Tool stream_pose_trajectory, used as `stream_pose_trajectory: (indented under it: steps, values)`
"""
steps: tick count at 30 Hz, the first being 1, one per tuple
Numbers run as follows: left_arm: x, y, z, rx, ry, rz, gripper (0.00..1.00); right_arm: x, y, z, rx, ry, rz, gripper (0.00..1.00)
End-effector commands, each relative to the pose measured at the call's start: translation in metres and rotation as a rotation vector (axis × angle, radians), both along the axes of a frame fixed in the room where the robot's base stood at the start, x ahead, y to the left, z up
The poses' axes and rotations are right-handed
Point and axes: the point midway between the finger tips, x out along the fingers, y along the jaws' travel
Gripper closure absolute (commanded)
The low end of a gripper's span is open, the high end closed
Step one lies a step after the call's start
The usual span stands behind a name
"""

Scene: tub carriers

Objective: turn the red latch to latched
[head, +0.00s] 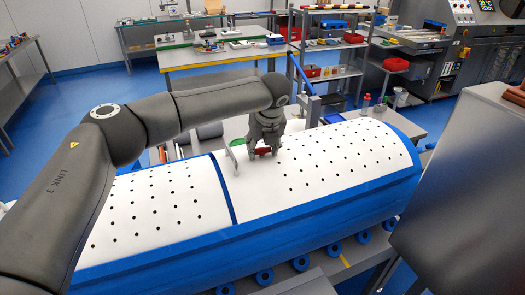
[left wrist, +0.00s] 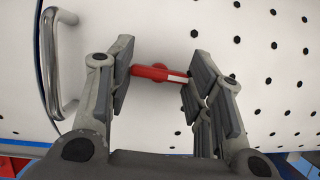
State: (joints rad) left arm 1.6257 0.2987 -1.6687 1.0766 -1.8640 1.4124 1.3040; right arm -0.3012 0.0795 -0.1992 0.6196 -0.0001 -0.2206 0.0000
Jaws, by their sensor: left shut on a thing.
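The red latch (head: 262,151) sits on the white perforated cover (head: 330,165) of a long blue-framed drum. In the left wrist view the latch (left wrist: 150,73) is a short red bar with a pale stripe near its right end and a round pivot behind it. My left gripper (head: 263,147) reaches down onto the latch. In the left wrist view the fingers (left wrist: 157,78) close on it from both ends. Whether the latch stands at its latched position cannot be told. My right gripper is not in view.
A curved metal handle (left wrist: 56,65) stands up from the cover beside my left gripper. A second white perforated cover (head: 140,215) lies to the left. A grey cabinet (head: 465,190) stands at the right. Benches and shelves with red bins (head: 395,65) are behind.

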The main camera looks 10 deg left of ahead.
Motion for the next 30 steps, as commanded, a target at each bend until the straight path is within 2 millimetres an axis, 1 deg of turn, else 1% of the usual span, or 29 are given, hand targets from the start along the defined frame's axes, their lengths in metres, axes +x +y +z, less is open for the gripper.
stream_pose_trajectory:
  steps: [1, 6, 9, 15, 22, 30]
  values:
    - [0.000, 0.000, -0.006, -0.003, -0.003, -0.032, 0.77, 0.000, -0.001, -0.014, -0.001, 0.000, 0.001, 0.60]
    - [0.000, 0.001, -0.007, -0.003, -0.005, -0.169, 0.77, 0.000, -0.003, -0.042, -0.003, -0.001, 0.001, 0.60]
    - [0.000, 0.001, -0.007, -0.004, -0.004, -0.263, 0.77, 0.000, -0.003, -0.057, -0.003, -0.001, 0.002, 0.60]
    - [0.000, 0.002, -0.005, -0.004, -0.004, -0.452, 0.77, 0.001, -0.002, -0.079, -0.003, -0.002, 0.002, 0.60]
    - [0.000, 0.003, -0.002, -0.004, -0.004, -0.671, 0.77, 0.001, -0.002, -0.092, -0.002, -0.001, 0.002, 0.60]
    - [0.000, 0.005, 0.001, -0.005, -0.002, -0.926, 0.77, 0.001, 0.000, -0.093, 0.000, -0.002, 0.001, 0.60]
